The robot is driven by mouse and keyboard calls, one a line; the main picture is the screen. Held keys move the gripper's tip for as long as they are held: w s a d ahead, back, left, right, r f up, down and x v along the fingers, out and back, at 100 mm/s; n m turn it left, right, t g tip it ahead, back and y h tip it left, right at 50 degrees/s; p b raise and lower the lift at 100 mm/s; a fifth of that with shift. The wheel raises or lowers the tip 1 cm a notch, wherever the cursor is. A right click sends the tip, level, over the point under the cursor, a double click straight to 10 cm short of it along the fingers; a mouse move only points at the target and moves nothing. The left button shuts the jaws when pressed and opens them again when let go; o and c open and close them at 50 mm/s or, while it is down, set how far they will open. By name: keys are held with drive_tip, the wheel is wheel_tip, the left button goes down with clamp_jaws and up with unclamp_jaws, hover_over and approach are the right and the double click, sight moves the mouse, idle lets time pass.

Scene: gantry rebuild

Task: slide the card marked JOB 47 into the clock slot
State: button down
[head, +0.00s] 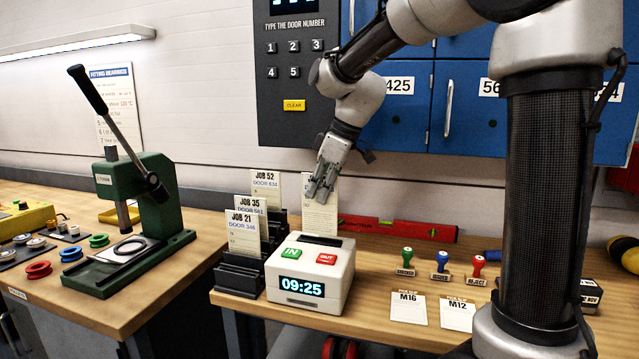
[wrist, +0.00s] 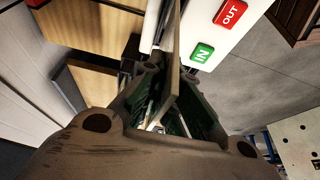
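My gripper (head: 321,190) is shut on the top of a pale card (head: 319,217) that hangs upright. The fingers cover the card's heading, so I cannot read its job number. The white time clock (head: 311,272) has a green IN button, a red OUT button and a display reading 09:25. Its dark slot (head: 321,240) is along the back of its top. The card's lower end is just above or behind the slot; I cannot tell whether it is inside. In the wrist view the card (wrist: 173,75) shows nearly edge-on between my fingertips (wrist: 172,88), beside the clock (wrist: 205,25).
A black rack (head: 240,275) left of the clock holds cards JOB 21 (head: 243,232), JOB 35 (head: 250,207) and JOB 52 (head: 266,185). A red level (head: 400,229) lies behind. Stamps (head: 441,264) and two tags (head: 408,308) are to the right. A green press (head: 140,200) stands left.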

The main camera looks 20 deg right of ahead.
sight(320, 214)
drive_tip(key=shift+f, duration=3)
drive_tip(key=c, duration=1.6)
unclamp_jaws()
drive_tip(key=shift+o, duration=0.2)
drive_tip(key=v, duration=1.2)
